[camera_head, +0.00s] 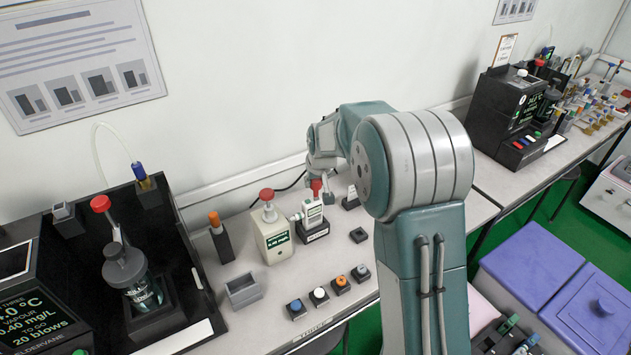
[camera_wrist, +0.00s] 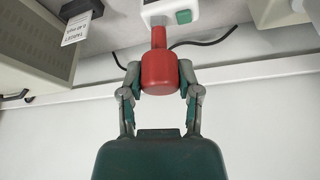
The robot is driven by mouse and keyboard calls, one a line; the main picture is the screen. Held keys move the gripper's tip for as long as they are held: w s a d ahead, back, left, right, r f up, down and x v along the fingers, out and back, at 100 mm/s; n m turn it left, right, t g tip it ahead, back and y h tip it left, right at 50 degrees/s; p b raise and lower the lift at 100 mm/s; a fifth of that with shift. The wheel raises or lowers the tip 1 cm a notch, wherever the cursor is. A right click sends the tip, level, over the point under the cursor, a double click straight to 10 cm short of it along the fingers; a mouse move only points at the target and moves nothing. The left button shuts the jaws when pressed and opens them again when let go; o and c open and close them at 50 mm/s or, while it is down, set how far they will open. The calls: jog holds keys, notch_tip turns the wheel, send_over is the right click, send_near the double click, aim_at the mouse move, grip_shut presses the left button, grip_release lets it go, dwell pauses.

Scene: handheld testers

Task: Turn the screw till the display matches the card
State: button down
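My gripper (camera_wrist: 165,88) has one finger on each side of a red knob (camera_wrist: 160,72), and both fingertips appear to touch it. The knob has a narrower red neck leading to a white handheld tester with a green patch (camera_wrist: 184,16). In the head view, the tester (camera_head: 314,215) stands in a black base, with the red knob (camera_head: 316,186) on top and my gripper (camera_head: 325,192) partly hidden beside it. The target card (camera_wrist: 76,30) appears upside down in the wrist view; its small figures are hard to read. The tester's display reading is not legible.
A beige box (camera_head: 272,236) with a green display and red top stands left of the tester. Several coloured buttons (camera_head: 319,296) and a grey open box (camera_head: 243,291) lie in front. A black station (camera_head: 165,235) fills the left. The wall is close behind.

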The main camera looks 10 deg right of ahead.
jog(key=c, duration=1)
grip_release()
jog(key=shift+f, duration=0.1)
grip_shut()
jog(key=shift+s+f+n+y, duration=0.1)
jog(key=shift+n+y, duration=0.5)
jog(key=shift+n, duration=1)
jog(key=shift+n+g, duration=0.3)
jog(key=shift+n, duration=0.1)
jog(key=shift+n+y, duration=0.6)
jog(key=shift+n, duration=0.5)
